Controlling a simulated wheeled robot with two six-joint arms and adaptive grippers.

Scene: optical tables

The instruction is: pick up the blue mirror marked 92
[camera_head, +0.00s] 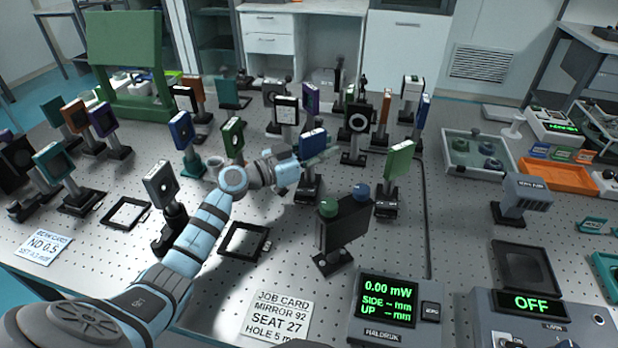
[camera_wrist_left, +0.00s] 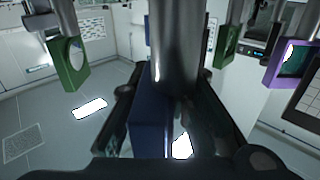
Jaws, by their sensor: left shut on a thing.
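A blue mirror (camera_head: 313,142) stands upright on a dark post and base near the middle of the perforated table in the head view. My left gripper (camera_head: 318,156) reaches it from the left and is shut on it. In the left wrist view the blue mount (camera_wrist_left: 150,125) sits between the dark fingers, with a grey post in front of it. No number can be read on it. Other blue mounts stand at the left (camera_head: 181,130) and at the right (camera_head: 423,108). My right gripper is not in view.
A green-topped mount (camera_head: 398,160) stands just right, a black two-knobbed device (camera_head: 342,226) in front. A job card (camera_head: 277,314) reads mirror 92, seat 27. Several mounts crowd behind. Square black frames (camera_head: 244,241) lie at the front left. Bare table shows right of centre.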

